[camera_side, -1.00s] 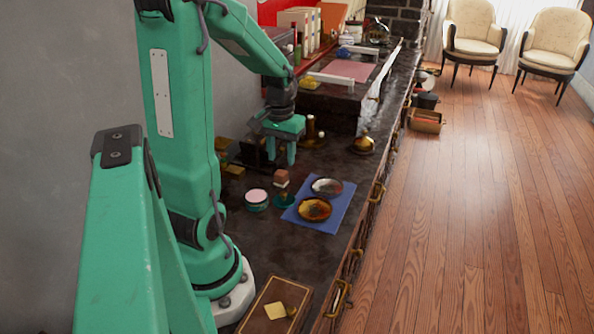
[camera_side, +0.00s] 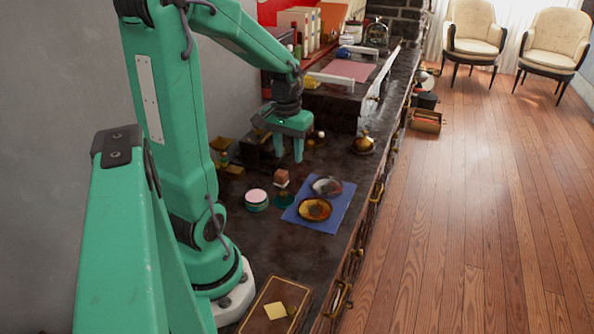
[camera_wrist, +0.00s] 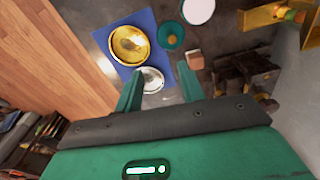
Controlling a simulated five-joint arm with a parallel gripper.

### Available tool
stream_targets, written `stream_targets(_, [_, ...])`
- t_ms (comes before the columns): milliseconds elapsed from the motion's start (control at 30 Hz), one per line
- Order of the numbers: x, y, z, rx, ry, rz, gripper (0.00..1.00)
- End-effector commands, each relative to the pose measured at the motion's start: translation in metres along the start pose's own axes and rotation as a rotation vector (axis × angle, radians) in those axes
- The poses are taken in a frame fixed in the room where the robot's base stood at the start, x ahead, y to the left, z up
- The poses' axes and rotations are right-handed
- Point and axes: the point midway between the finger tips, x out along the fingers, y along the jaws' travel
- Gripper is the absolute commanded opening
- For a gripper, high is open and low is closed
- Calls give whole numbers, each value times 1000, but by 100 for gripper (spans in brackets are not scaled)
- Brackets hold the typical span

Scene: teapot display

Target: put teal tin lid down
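The teal tin lid (camera_side: 284,201) lies on the dark counter, just left of a blue mat. In the wrist view it is a teal disc (camera_wrist: 171,35) with a darker centre, beside the mat. The teal tin (camera_side: 256,204), with a pale pink top, stands to its left; the wrist view shows its pale round top (camera_wrist: 198,9). My gripper (camera_side: 289,158) is farther back along the counter, raised and apart from the lid. In the wrist view its two fingers (camera_wrist: 160,80) are spread with nothing between them.
A gold dish (camera_side: 314,209) and a silver dish (camera_side: 326,186) sit on the blue mat (camera_side: 341,208). A small brown block (camera_side: 281,176) is just behind the lid. A brass domed object (camera_side: 363,144) stands near the counter's right edge. The counter in front of the tin is clear.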

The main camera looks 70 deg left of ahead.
Motion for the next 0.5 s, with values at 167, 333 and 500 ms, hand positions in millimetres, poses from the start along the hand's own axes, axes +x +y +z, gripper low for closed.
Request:
stream_targets(167, [-25,37,15,122,79,12,39])
stream_targets(333, [-49,72,38,251,162,36,39])
stream_targets(500, [-69,101,65,379,243,70,39])
